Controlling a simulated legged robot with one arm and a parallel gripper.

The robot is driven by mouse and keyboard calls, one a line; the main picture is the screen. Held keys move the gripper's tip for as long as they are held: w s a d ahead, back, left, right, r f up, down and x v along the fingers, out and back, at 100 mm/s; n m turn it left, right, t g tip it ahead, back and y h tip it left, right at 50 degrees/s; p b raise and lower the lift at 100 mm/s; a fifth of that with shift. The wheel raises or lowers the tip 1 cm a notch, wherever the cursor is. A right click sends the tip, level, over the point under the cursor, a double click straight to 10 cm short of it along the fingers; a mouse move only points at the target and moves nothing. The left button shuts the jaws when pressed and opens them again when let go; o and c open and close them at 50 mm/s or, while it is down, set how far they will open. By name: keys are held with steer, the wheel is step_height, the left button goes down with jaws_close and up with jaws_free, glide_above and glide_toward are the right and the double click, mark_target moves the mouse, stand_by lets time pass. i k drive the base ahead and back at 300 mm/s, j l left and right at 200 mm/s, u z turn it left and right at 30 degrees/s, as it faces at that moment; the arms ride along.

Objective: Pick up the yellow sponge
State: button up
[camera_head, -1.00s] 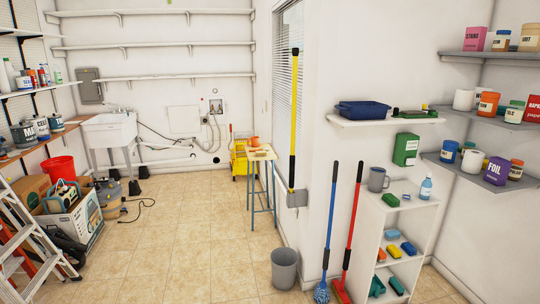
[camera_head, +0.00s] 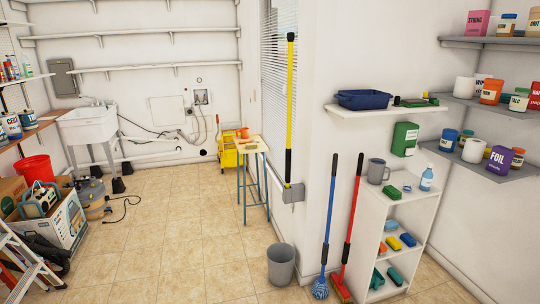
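The yellow sponge (camera_head: 393,243) is small in this view. It lies in the middle compartment of a low white shelf unit (camera_head: 424,215) at the right. An orange sponge (camera_head: 382,248) is on its left and a blue sponge (camera_head: 408,240) on its right. My gripper is not in view.
A blue mop (camera_head: 328,230) and a red broom (camera_head: 351,225) lean on the wall left of the shelf unit. A grey bin (camera_head: 281,264) stands on the floor beside them. The tiled floor (camera_head: 180,230) in the middle is clear. A stepladder (camera_head: 30,270) stands at the lower left.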

mark_target(251, 145)
steer(key=i+j+u, duration=0.3)
steer(key=i, duration=0.2)
steer(key=i+j+u, duration=0.3)
steer(key=i, duration=0.25)
steer(key=i+u, duration=0.3)
steer(key=i, duration=0.25)
steer(key=i+u, duration=0.2)
steer(key=i, duration=1.65)
steer(key=i+z, duration=0.65)
steer(key=z, duration=0.15)
steer(key=i+j+z, duration=0.15)
steer(key=i+z, duration=0.25)
steer(key=i+j+z, duration=0.25)
steer(key=z, duration=0.15)
steer(key=i+z, duration=0.4)
steer(key=i+j+z, duration=0.55)
steer(key=i+z, duration=0.2)
steer(key=i+l, duration=0.1)
